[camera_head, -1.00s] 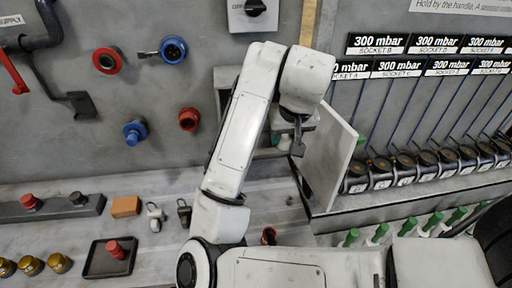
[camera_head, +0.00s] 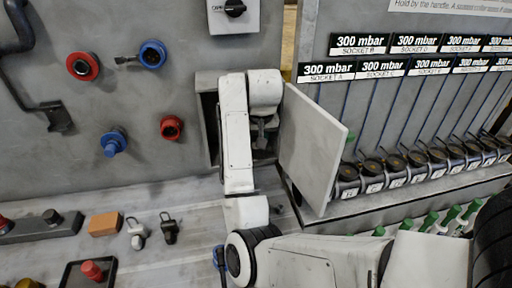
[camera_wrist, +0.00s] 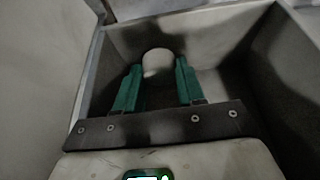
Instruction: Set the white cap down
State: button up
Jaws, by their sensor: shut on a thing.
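My gripper (camera_wrist: 158,74) has two green fingers and is shut on the white cap (camera_wrist: 157,60), a pale round piece between the fingertips in the wrist view. The gripper and cap are inside a dark, box-like compartment (camera_wrist: 215,35). I cannot tell whether the cap touches the compartment's floor or back wall. In the head view my gripper (camera_head: 262,138) reaches into the grey wall compartment (camera_head: 208,112), and my arm hides much of the opening. The cap cannot be made out there.
The compartment's pale door (camera_head: 314,145) stands open just right of my gripper. Right of it, a shelf (camera_head: 385,202) holds several black gauges under 300 mbar labels. Padlocks (camera_head: 137,233) and an orange block (camera_head: 104,224) lie on the bench (camera_head: 190,205) at lower left.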

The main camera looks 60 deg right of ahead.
jog(key=shift+w+d+f+p, duration=0.1)
jog(key=shift+f+p, duration=0.15)
jog(key=shift+f, duration=0.7)
jog(key=shift+w+d+f+p, duration=0.1)
jog(key=shift+f+p, duration=0.1)
jog(key=shift+f, duration=0.7)
jog(key=o, duration=1)
jog(key=shift+f, duration=0.1)
jog(key=p+v, duration=0.2)
jog(key=v, duration=1)
jog(key=shift+a, duration=0.1)
